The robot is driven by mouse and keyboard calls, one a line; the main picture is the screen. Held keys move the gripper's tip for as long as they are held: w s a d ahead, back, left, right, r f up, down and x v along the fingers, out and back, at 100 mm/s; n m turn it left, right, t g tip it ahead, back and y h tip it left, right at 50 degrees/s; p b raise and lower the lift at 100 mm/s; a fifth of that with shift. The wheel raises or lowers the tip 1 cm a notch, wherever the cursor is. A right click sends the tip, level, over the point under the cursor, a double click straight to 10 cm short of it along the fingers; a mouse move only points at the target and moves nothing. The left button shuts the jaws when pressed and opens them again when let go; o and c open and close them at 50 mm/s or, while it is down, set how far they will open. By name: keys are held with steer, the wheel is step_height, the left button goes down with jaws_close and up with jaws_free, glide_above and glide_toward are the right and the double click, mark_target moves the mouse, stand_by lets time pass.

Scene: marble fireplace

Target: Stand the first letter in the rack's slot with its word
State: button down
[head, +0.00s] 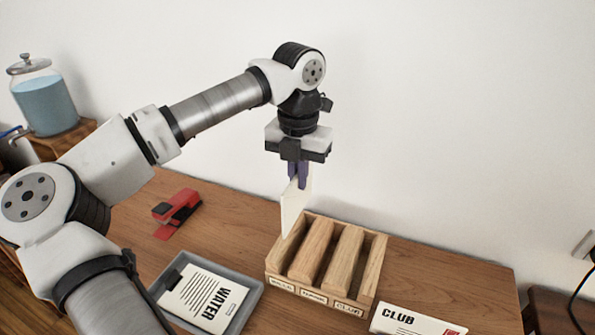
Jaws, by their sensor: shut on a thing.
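My gripper (298,180), with dark purple fingers, is shut on the top of a cream letter (293,209). The letter hangs nearly upright, seen almost edge-on, and its word does not show. It is over the left part of the wooden rack (325,288); I cannot tell whether its lower edge is inside the left slot. The rack has three slots with front labels. The left label (282,284) seems to read BILLS, the middle one (313,297) is too small to read surely, and the right one (347,308) reads CLUB.
A grey tray (252,297) left of the rack holds a letter marked WATER (203,297). A letter marked CLUB (415,322) lies right of the rack. A red stapler (177,210) and a glass water jar (45,98) are at left.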

mark_target(298, 215)
steer(key=shift+f+b, duration=1.7)
steer(key=shift+f, duration=1.5)
steer(key=shift+f+b, duration=0.2)
steer(key=shift+b, duration=0.15)
steer(key=shift+f+b, duration=0.65)
steer(key=shift+f, duration=0.1)
steer(key=shift+f, duration=0.25)
steer(key=shift+f+b, duration=0.8)
steer(key=shift+b, duration=0.1)
steer(key=shift+f, duration=0.15)
steer(key=shift+f+b, duration=1.5)
steer(key=shift+f, duration=0.1)
